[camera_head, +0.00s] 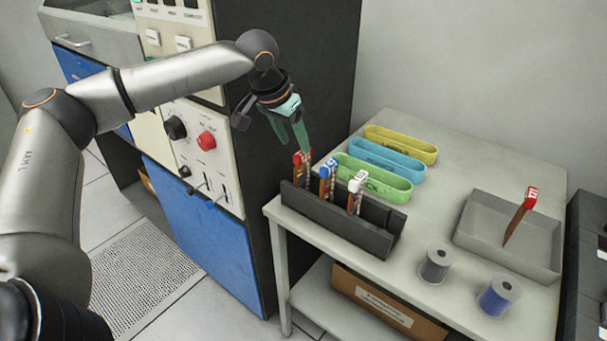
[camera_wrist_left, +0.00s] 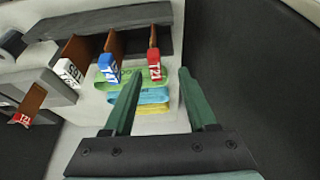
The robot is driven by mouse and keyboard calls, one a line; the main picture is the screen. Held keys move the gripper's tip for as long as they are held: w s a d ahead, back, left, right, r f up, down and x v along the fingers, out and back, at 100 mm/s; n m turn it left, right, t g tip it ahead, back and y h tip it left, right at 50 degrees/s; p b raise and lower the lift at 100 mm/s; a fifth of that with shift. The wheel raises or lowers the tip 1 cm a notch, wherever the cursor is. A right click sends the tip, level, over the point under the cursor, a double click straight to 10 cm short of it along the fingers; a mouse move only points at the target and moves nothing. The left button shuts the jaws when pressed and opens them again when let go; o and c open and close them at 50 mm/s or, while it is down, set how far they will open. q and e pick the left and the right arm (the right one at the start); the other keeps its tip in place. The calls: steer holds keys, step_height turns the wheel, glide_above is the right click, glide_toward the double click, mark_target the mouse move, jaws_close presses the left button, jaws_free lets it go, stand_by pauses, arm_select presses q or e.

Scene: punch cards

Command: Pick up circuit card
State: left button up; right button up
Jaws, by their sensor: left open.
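Several brown circuit cards with coloured tops stand in a black rack (camera_head: 345,228) on the table. They are a red-topped card (camera_head: 301,165), a blue-topped card (camera_head: 326,178) and a white-topped card (camera_head: 356,188). Another red-topped card (camera_head: 518,217) leans in the grey tray (camera_head: 477,238) at the right. My left gripper (camera_head: 294,142) is open and empty, just above the rack's red-topped card. In the left wrist view, that red top (camera_wrist_left: 154,64) shows between the green fingers (camera_wrist_left: 158,75). The blue top (camera_wrist_left: 109,68) is beside it. The right gripper is not in view.
Yellow (camera_head: 401,144), blue (camera_head: 387,159) and green (camera_head: 372,178) slotted holders lie behind the rack. Two spools, grey (camera_head: 436,263) and blue (camera_head: 498,296), stand at the table's front right. A tall machine cabinet (camera_head: 315,75) stands close to my left gripper.

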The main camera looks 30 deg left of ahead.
arm_select(q)
steer(key=b, duration=0.1)
glide_above(303, 176)
steer(key=f, duration=0.4)
steer(key=shift+w+a+f, duration=0.3)
steer(key=shift+w+f, duration=0.05)
steer(key=shift+w, duration=0.05)
jaws_close()
stand_by(0.9)
